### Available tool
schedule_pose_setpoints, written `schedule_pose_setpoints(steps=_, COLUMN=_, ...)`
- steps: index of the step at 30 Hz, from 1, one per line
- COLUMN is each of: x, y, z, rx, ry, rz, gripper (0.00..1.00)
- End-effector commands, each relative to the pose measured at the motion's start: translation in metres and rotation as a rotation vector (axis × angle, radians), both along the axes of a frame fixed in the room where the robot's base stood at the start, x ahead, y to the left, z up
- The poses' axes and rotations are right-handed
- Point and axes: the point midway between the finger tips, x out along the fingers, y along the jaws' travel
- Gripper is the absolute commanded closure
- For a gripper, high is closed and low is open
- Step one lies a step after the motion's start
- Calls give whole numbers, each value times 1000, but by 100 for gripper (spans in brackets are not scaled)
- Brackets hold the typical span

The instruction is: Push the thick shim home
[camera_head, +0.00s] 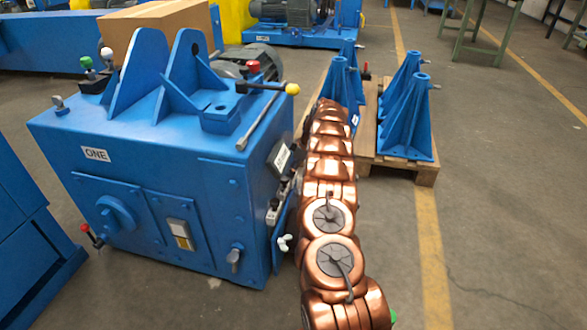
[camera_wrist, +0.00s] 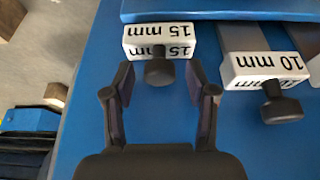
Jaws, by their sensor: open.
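In the wrist view, the white shim end marked "15 mm" (camera_wrist: 140,42) sits close against the edge of a blue plate (camera_wrist: 230,8), with a dark knob (camera_wrist: 159,72) on its front. My gripper (camera_wrist: 160,82) is open, its fingers on either side of that knob with gaps to both. The shim marked "10 mm" (camera_wrist: 262,66) is to the right; a length of its grey bar (camera_wrist: 243,37) shows between the plate and its white end. It has its own knob (camera_wrist: 282,105). My gripper's fingers cannot be made out in the head view.
A third grey bar (camera_wrist: 305,36) shows at the wrist view's right edge. In the head view, the blue machine marked "ONE" (camera_head: 150,200) stands left of my copper arm. A pallet (camera_head: 410,170) with blue brackets (camera_head: 408,115) lies to the right.

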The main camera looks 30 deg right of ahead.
Motion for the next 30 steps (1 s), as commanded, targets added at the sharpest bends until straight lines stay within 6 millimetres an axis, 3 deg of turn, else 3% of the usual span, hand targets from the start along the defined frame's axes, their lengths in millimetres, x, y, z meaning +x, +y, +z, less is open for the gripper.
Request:
schedule_pose_setpoints(steps=11, x=-2, y=-3, z=11, rx=-1, ry=-3, rz=-1, gripper=43)
schedule_pose_setpoints(steps=30, x=-31, y=-30, z=106, rx=-3, ry=-4, rz=0, gripper=43)
